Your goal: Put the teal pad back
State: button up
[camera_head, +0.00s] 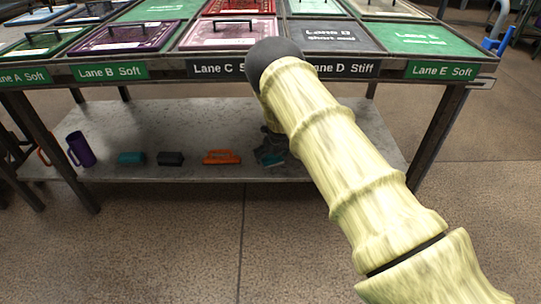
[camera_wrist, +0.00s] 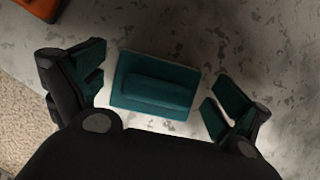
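A teal pad (camera_wrist: 152,84) with a raised teal grip along its top lies on the lower grey shelf in the wrist view. My gripper (camera_wrist: 158,92) is open, with one finger to the left of the pad and one to the right, and a visible gap on both sides. In the head view my gripper (camera_head: 271,148) is low over the right part of the shelf, and it and my arm mostly hide this pad. Another teal object (camera_head: 131,158) sits farther left on the same shelf.
The lower shelf (camera_head: 200,120) also holds an orange brush (camera_head: 221,157), a dark grey block (camera_head: 170,158) and a purple mug (camera_head: 81,149). Above is a table with labelled lanes, its front edge bearing the Lane B Soft sign (camera_head: 110,72). Table legs stand at both ends.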

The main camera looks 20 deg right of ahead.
aim_at(273, 160)
jog(key=shift+r, duration=0.35)
jog(key=p+v, duration=0.2)
jog(key=v, duration=0.3)
jog(key=shift+s+r, duration=0.1)
jog(key=shift+s, duration=0.05)
jog(key=s, duration=0.3)
jog(key=shift+d+f+p, duration=0.2)
jog(key=shift+f+p, duration=0.1)
jog(key=shift+p, duration=0.05)
jog(key=shift+s+d+f, duration=0.1)
jog(key=shift+s+d, duration=0.05)
jog(key=shift+s, duration=0.9)
jog(key=shift+s+d+f, duration=0.1)
jog(key=shift+s+d, duration=0.05)
jog(key=shift+s, duration=0.85)
jog(key=shift+s+r, duration=0.15)
jog(key=shift+s, duration=0.75)
jog(key=shift+s+d+b, duration=0.15)
jog(key=shift+s+b, duration=0.15)
jog(key=shift+s, duration=1.05)
